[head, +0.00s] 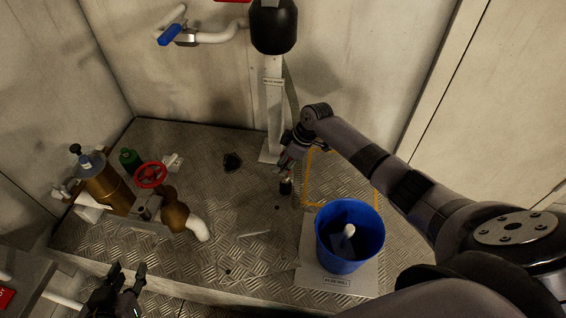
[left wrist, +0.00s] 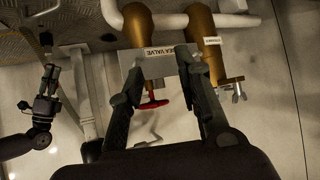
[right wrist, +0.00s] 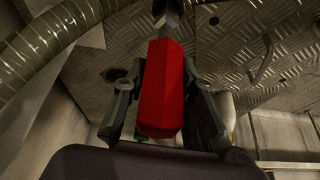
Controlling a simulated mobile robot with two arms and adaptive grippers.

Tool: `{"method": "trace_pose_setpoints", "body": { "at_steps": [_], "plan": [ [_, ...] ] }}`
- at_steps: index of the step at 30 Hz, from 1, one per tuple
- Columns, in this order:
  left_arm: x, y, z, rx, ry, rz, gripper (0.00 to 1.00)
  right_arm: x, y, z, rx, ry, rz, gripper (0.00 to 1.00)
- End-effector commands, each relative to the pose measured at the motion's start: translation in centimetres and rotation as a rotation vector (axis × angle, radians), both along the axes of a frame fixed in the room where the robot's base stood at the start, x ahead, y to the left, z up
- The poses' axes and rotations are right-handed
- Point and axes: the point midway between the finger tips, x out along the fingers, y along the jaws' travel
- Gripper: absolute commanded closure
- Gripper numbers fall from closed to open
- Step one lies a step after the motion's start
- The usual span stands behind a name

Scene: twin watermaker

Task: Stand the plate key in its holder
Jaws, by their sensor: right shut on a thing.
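My right gripper (head: 288,160) is shut on a red-handled tool, which I take as the plate key. Its red handle (right wrist: 163,90) fills the gap between the fingers in the right wrist view, with a grey shaft beyond it. In the head view the tool hangs down to a dark end (head: 286,187) above the deck. A labelled white post (head: 273,110) stands right behind this gripper. I cannot tell whether it is the key's holder. My left gripper (head: 127,271) is open and empty at the lower left, apart from the brass valves.
A blue bucket (head: 350,238) with a white object inside stands on a labelled pad at right. Brass fittings (head: 108,188) and a red handwheel (head: 150,175) are at left. A ribbed hose (right wrist: 45,50) runs beside my right gripper. The middle deck is mostly clear.

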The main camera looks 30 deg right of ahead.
Motion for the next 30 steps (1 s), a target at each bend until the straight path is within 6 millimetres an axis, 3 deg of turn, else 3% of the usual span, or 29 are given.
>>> {"method": "trace_pose_setpoints", "body": {
  "at_steps": [30],
  "plan": [
    [1.6, -0.7, 1.7, -0.030, -0.120, -0.008, 0.68, 0.0, 0.0, -0.9, 0.000, 0.000, 0.000, 0.94]
  ]
}}
